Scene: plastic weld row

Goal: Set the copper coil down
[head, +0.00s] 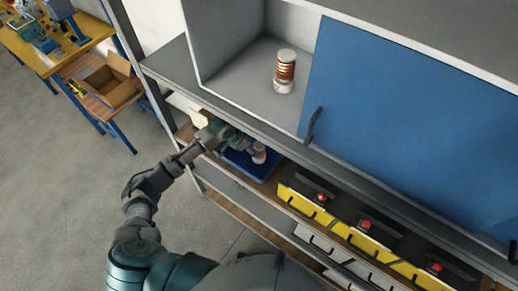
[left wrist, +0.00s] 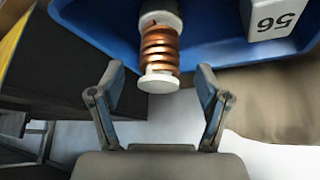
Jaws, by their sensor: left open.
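A copper coil on a white spool (left wrist: 160,47) is in the blue tray (left wrist: 95,18) in the left wrist view; it also shows in the head view (head: 259,153), in the blue tray (head: 240,163) on the shelf under the cabinet. My left gripper (left wrist: 160,72) is open, with its fingers apart on either side of the coil's near end, and no contact shows. In the head view my left gripper (head: 246,144) is small and partly hidden beside the coil. A second copper coil (head: 285,72) stands upright in the open cabinet. My right gripper is not in view.
A blue sliding door (head: 400,125) covers the cabinet's right side. A pale numbered block (left wrist: 272,18) is in the tray. A cardboard box (head: 108,82) lies on a bench at far left.

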